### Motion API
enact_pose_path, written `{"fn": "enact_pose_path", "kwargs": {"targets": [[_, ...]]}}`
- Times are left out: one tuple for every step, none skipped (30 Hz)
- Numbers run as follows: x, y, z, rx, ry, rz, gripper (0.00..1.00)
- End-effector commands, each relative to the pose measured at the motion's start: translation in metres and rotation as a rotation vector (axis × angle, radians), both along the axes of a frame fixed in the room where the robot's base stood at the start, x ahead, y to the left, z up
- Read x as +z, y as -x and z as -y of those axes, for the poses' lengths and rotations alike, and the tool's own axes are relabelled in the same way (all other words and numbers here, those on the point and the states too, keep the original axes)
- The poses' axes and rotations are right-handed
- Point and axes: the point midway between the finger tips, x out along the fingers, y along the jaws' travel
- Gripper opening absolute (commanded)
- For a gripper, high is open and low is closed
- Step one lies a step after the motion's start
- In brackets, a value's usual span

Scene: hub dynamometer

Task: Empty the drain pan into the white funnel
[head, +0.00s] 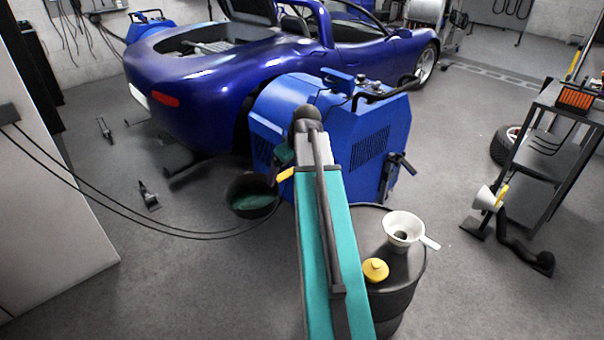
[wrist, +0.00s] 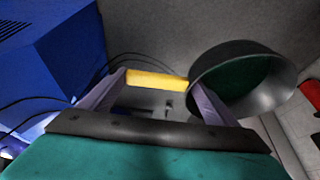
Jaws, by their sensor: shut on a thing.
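The drain pan (head: 240,209) is a black round bowl with dark green liquid inside, left of the blue machine. Its yellow handle (head: 285,175) points toward my arm. In the wrist view the pan (wrist: 265,95) is at the right, with the handle (wrist: 157,80) running between my fingers. My gripper (wrist: 160,92) is shut on this handle. The pan looks roughly level; its height above the floor is hard to tell. The white funnel (head: 404,228) sits on top of a black drum (head: 398,292), to the right of my arm and well apart from the pan.
The blue machine (head: 350,130) stands just right of the pan, behind my arm. A blue car (head: 220,80) is behind. A yellow cap (head: 376,270) sits on the drum beside the funnel. Black cables (head: 150,225) cross the floor at left. A dark cart (head: 550,150) is far right.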

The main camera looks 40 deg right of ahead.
Motion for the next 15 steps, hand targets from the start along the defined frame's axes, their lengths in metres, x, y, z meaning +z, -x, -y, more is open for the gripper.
{"fn": "enact_pose_path", "kwargs": {"targets": [[0.003, -0.005, -0.01, 0.004, 0.001, 0.002, 0.48], [0.004, -0.008, -0.015, 0.003, 0.0, 0.002, 0.48], [0.005, -0.011, -0.021, 0.003, 0.0, 0.002, 0.48], [0.006, -0.014, -0.026, 0.003, 0.0, 0.002, 0.48], [0.007, -0.016, -0.031, 0.003, 0.0, 0.002, 0.48], [0.008, -0.019, -0.037, 0.002, 0.0, 0.001, 0.48], [0.009, -0.022, -0.042, 0.003, 0.001, 0.001, 0.48], [0.011, -0.024, -0.047, 0.002, 0.001, 0.001, 0.48], [0.012, -0.027, -0.053, 0.002, 0.001, 0.001, 0.48], [0.013, -0.029, -0.058, 0.002, 0.001, 0.001, 0.48], [0.014, -0.032, -0.063, 0.002, 0.0, 0.001, 0.48], [0.016, -0.035, -0.069, 0.001, -0.001, 0.002, 0.48], [0.017, -0.037, -0.074, 0.001, 0.0, 0.002, 0.48], [0.018, -0.039, -0.079, 0.001, 0.0, 0.002, 0.48], [0.02, -0.041, -0.086, 0.0, 0.0, 0.002, 0.48]]}}
